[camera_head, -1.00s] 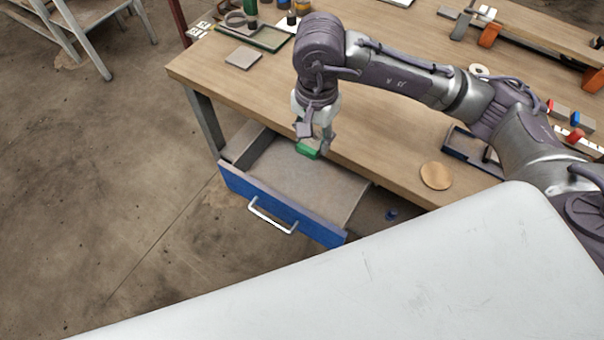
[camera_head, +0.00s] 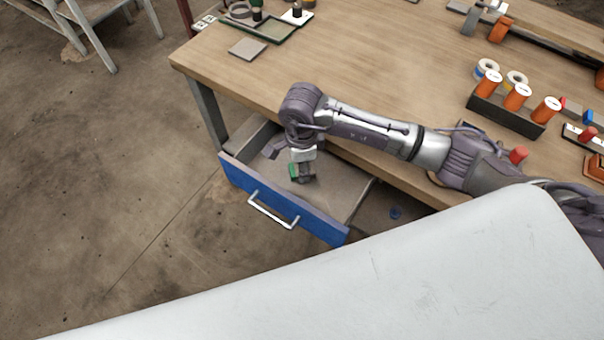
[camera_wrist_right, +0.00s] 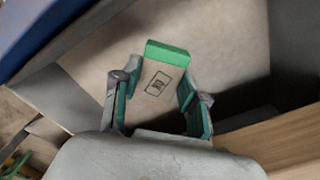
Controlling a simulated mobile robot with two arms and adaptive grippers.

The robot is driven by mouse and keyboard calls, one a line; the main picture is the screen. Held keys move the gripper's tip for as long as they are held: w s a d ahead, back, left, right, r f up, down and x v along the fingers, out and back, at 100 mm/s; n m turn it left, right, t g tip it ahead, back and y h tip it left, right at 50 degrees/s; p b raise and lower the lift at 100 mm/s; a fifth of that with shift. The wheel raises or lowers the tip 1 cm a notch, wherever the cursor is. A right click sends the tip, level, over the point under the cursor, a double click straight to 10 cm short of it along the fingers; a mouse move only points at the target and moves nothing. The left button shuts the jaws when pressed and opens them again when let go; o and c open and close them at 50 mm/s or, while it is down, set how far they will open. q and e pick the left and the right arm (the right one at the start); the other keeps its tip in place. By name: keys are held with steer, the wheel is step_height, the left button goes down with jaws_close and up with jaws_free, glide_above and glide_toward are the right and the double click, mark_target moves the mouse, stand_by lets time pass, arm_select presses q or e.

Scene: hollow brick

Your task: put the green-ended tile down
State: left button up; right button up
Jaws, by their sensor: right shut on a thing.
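The green-ended tile (camera_wrist_right: 160,78) is a pale block with a dark printed mark and a green end. In the right wrist view it sits between the two fingers of my right gripper (camera_wrist_right: 160,100), which is shut on it. In the head view my right gripper (camera_head: 301,172) is inside the open drawer, and only the tile's green end (camera_head: 293,171) shows beside the fingers. I cannot tell whether the tile touches that floor. My left gripper is not in view.
The workbench (camera_head: 370,70) stands above and behind the drawer. On it are a grey square plate (camera_head: 248,49), a green-edged tray (camera_head: 272,32), and a dark rack (camera_head: 505,115) with orange spools. A white surface (camera_head: 330,280) fills the foreground. A blue cap (camera_head: 395,213) lies below the bench.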

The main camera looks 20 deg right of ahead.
step_height(320, 180, down, 2)
steer(key=shift+f, duration=0.1)
step_height(320, 180, down, 3)
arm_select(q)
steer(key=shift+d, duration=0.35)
arm_select(e)
steer(key=shift+f, duration=0.2)
steer(key=o, duration=1.3)
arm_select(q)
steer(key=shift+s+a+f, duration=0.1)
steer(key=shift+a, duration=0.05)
arm_select(e)
steer(key=shift+r, duration=0.15)
